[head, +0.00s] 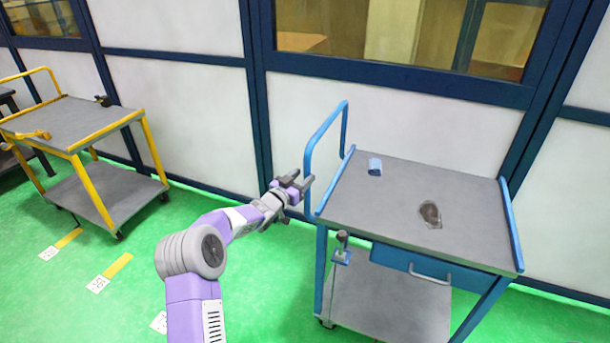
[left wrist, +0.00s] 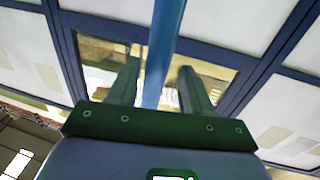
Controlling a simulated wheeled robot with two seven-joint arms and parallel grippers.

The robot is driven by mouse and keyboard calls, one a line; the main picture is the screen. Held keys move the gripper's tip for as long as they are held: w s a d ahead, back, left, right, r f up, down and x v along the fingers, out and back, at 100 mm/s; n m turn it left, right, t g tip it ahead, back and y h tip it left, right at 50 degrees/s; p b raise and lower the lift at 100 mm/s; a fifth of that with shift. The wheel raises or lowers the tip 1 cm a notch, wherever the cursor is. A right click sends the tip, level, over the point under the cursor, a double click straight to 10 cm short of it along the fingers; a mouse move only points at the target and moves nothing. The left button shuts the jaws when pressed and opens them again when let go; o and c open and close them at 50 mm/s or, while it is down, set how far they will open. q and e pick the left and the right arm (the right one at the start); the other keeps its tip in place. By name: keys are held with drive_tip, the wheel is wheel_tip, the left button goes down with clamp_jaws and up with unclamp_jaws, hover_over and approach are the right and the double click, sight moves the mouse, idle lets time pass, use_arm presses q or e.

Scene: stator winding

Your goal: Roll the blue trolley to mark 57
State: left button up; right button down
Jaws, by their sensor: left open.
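The blue trolley (head: 470,230) stands at the right of the head view, with a grey top, a lower shelf and a tall blue loop handle (head: 325,135) at its left end. My left gripper (head: 303,186) is open at the near upright of that handle. In the left wrist view the blue bar (left wrist: 165,45) runs between the two open fingers (left wrist: 158,88), with a gap visible on both sides. Small white number cards lie on the green floor at the left, one of them (head: 98,284) beside a yellow strip; their numbers are too small to read surely. My right gripper is not in view.
A blue roll (head: 375,166) and a brown piece (head: 430,214) lie on the trolley top. A yellow-framed trolley (head: 75,122) stands at the far left. A wall of white panels and dark blue frames (head: 180,98) runs behind both. Green floor between the trolleys is clear.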

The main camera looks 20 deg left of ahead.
use_arm(q)
drive_tip(key=shift+s+a, duration=0.25)
drive_tip(key=shift+s, duration=1.05)
drive_tip(key=shift+s+a, duration=0.2)
drive_tip(key=shift+s, duration=1.05)
drive_tip(key=s+d+f+n+g, duration=0.1)
drive_tip(key=s+d+f+g, duration=0.1)
drive_tip(key=s+d+f, duration=0.45)
drive_tip(key=s+d+f+n+g, duration=0.1)
drive_tip(key=d+f+g, duration=0.25)
drive_tip(key=f, duration=0.55)
drive_tip(key=s+d+f+n+g, duration=0.25)
drive_tip(key=d+f, duration=0.25)
drive_tip(key=f, duration=0.3)
drive_tip(key=s+d+f+g, duration=0.3)
drive_tip(key=s+d, duration=0.1)
drive_tip(key=s, duration=0.5)
drive_tip(key=s+d+f+g+h, duration=0.1)
drive_tip(key=s+d+f+g, duration=0.2)
drive_tip(key=s, duration=0.7)
drive_tip(key=s+d+f+g+p, duration=0.1)
drive_tip(key=s+d+f+g, duration=0.2)
drive_tip(key=s, duration=0.7)
wheel_tip(320, 180, down, 2)
drive_tip(key=shift+s+d, duration=0.2)
drive_tip(key=shift+d, duration=0.65)
